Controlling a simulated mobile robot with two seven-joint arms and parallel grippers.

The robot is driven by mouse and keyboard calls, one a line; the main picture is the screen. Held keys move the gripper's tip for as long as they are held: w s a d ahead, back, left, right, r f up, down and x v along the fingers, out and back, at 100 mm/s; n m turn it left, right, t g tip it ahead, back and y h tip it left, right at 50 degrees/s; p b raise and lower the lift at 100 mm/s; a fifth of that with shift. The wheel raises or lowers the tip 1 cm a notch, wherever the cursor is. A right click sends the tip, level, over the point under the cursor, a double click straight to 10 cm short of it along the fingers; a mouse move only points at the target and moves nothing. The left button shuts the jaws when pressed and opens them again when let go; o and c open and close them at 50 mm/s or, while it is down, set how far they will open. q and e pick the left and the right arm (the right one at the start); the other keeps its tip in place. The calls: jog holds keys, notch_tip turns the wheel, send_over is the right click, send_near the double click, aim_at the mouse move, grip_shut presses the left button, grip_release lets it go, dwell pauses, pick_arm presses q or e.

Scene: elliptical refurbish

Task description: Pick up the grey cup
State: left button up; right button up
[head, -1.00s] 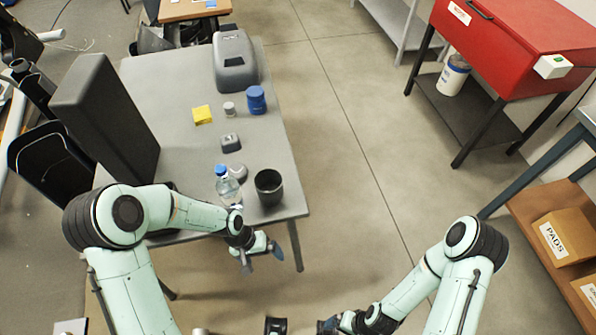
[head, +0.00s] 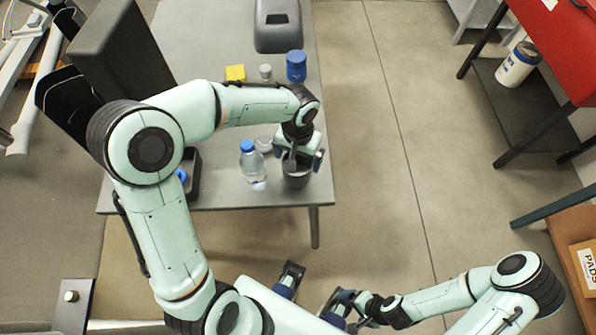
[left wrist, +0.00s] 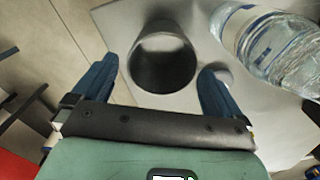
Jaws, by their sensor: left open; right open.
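The dark grey cup (head: 296,180) stands upright near the front right corner of the grey table (head: 230,196). My left gripper (head: 302,158) is over the cup and hides part of it. In the left wrist view, the cup (left wrist: 163,62) shows its open mouth, between and just ahead of the spread blue fingers of the left gripper (left wrist: 158,68). A gap shows on both sides, so it is not gripped.
A water bottle (head: 252,166) with a blue cap stands close left of the cup; it also shows in the wrist view (left wrist: 270,42). Farther back are a blue jar (head: 296,67), a small grey jar (head: 265,72) and a yellow block (head: 235,73). Floor right of the table is clear.

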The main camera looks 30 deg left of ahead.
aim_at(297, 174)
pick_arm(q)
jog(key=shift+a+f, duration=0.2)
jog(key=shift+f, duration=2.9)
jog(key=c, duration=0.8)
jog(key=shift+w+r, duration=0.1)
